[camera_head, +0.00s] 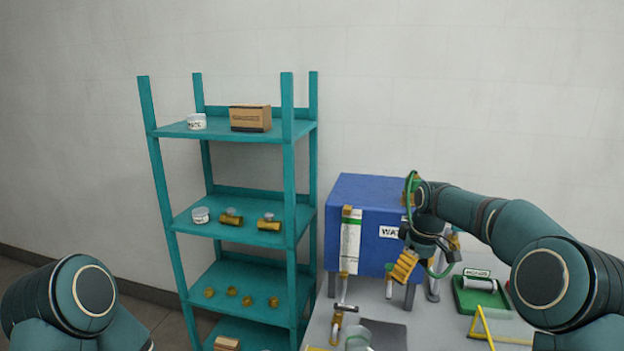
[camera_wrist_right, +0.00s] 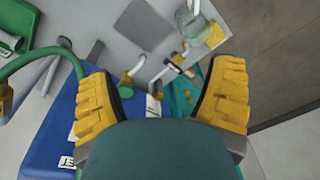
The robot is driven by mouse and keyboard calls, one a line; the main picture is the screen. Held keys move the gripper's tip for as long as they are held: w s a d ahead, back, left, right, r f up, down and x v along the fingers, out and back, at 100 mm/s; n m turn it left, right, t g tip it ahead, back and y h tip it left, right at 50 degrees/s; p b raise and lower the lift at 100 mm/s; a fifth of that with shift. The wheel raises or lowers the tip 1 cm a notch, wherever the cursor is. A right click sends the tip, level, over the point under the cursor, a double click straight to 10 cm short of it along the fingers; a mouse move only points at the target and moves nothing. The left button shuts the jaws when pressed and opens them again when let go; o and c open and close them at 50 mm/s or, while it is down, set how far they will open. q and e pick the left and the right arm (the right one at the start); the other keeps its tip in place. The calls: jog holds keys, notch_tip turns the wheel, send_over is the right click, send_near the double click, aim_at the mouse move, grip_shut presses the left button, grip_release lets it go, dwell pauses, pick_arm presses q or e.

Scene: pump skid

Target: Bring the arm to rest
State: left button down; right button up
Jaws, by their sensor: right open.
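My right gripper (camera_head: 405,266) hangs in front of the blue tank, above the grey worktop, with yellow fingers. In the right wrist view its two yellow fingers (camera_wrist_right: 165,105) stand wide apart with nothing between them. The right arm (camera_head: 490,215) reaches in from the right edge and is bent at the elbow. The left arm (camera_head: 80,300) shows only as rounded links at the lower left, and its gripper is out of the picture.
The blue tank (camera_head: 368,200) stands on the grey worktop (camera_head: 425,325) with brass and white piping at its front. A green tray (camera_head: 482,296) and a yellow frame lie to the right. A teal shelf (camera_head: 240,195) with jars, a box and brass fittings stands left.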

jog(key=s+a+f+m+y+b, duration=0.1)
jog(key=s+a+f, duration=0.2)
jog(key=f, duration=0.6)
jog(key=s+a+f+m+b, duration=0.1)
jog(key=s+a+f, duration=0.25)
jog(key=f, duration=0.45)
jog(key=s+a+f+m+y+b, duration=0.1)
jog(key=s+a+f+m, duration=0.15)
jog(key=f, duration=0.65)
jog(key=s+a+f+m+b, duration=0.1)
jog(key=s+f, duration=0.3)
jog(key=s, duration=0.3)
jog(key=s+a+f+m+b, duration=0.1)
jog(key=s+a+f+m, duration=0.1)
jog(key=s, duration=0.6)
jog(key=s+a+f+m+t+b, duration=0.1)
jog(key=s+f+m, duration=0.1)
jog(key=s+f, duration=0.3)
jog(key=s, duration=0.2)
jog(key=shift+s+a+f+y+b, duration=0.3)
jog(key=shift+a+y+b, duration=0.05)
jog(key=shift+y+b, duration=0.05)
